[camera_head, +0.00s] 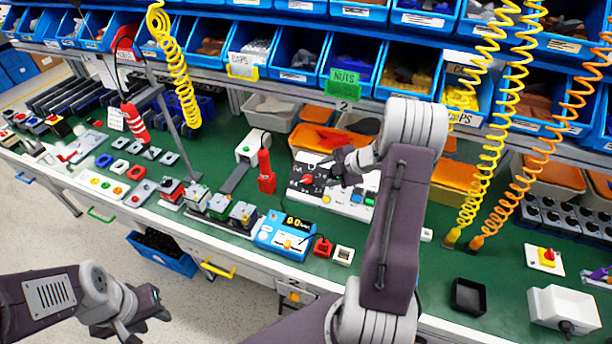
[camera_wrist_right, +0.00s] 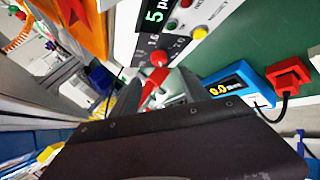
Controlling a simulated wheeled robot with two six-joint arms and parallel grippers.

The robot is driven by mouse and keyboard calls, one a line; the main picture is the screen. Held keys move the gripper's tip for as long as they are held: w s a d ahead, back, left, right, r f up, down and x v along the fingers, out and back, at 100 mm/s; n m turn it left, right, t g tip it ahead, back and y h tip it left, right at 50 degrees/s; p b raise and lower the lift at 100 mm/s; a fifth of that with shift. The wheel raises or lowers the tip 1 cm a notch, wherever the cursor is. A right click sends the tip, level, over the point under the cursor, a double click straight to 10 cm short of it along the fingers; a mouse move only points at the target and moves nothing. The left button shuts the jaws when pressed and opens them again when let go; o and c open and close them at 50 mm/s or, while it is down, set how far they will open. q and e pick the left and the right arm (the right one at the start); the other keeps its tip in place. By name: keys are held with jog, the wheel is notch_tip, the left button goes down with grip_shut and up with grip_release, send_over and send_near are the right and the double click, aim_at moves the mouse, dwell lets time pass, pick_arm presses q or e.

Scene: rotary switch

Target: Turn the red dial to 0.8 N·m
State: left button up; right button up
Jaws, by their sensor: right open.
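The red dial (camera_head: 308,180) sits on a white and black panel (camera_head: 342,208) at the middle of the bench. A red bar shows between the fingers. A blue meter (camera_head: 284,232) in front reads 0.0. My left gripper (camera_head: 145,320) hangs over the floor at lower left, its jaws unclear.
A red upright tool (camera_head: 266,172) stands left of the panel. A red plug-like block (camera_head: 322,247) is beside the blue meter. Yellow and orange coiled hoses hang at right. Blue bins line the back.

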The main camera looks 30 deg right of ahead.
aim_at(308, 179)
jog(key=b+x, duration=0.1)
jog(key=x, duration=0.8)
jog(key=shift+d, duration=0.15)
jog(key=shift+w+f, duration=0.15)
jog(key=shift+f, duration=0.05)
grip_shut()
